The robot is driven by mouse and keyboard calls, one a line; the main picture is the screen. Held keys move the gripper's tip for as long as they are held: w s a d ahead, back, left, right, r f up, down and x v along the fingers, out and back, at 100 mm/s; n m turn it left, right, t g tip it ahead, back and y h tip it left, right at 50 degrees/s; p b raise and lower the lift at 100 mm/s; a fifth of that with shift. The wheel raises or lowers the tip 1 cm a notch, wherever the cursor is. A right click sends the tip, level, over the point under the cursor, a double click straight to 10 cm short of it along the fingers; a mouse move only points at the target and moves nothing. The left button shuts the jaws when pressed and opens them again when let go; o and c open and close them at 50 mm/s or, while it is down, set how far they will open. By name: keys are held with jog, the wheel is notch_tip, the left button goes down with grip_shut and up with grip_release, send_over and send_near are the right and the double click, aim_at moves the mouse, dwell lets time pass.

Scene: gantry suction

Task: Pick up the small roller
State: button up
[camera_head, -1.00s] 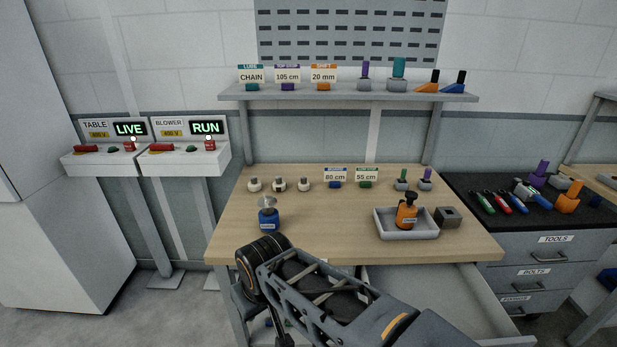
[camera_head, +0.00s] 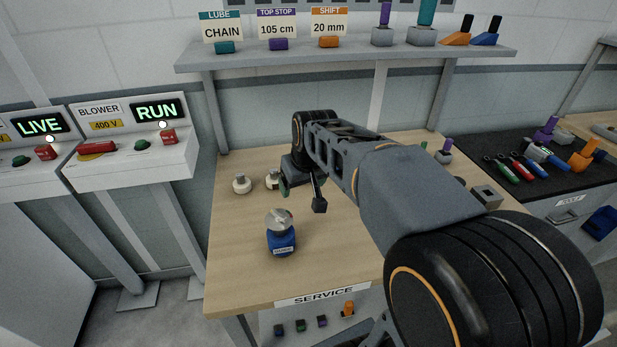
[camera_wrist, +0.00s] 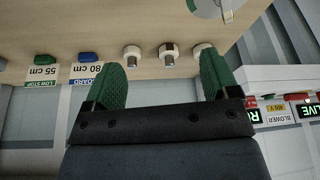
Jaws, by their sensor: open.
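Three small white, roller-like pieces with metal pins stand in a row on the wooden bench; I cannot tell which is the small roller. In the head view the left piece (camera_head: 242,184) and middle piece (camera_head: 273,179) show; the third is hidden behind my arm. The upside-down wrist view shows the left piece (camera_wrist: 200,50), middle piece (camera_wrist: 168,53) and third piece (camera_wrist: 132,54). My gripper (camera_head: 286,187) is over the bench, close to the middle piece. Its green fingers (camera_wrist: 163,78) are apart and empty, with the pieces beyond the tips.
The 80 cm sign (camera_wrist: 85,72) and 55 cm sign (camera_wrist: 43,72) stand along the same row. A shelf (camera_head: 340,58) runs above. My arm hides much of the bench's right side.

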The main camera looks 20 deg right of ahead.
jog(key=w+d+f+b, duration=0.3)
jog(key=w+d, duration=0.7)
jog(key=w, duration=0.5)
jog(key=shift+t, duration=0.3)
jog(key=x, duration=0.5)
jog(key=w+x, duration=0.1)
jog(key=x, duration=0.2)
jog(key=shift+d+r, duration=0.1)
jog(key=shift+d, duration=0.2)
jog(key=shift+w+x, duration=0.1)
jog(key=shift+x, duration=1.6)
jog(key=shift+w+x, duration=0.15)
jog(key=shift+x, duration=1.55)
jog(key=shift+r, duration=0.1)
jog(key=c, duration=1)
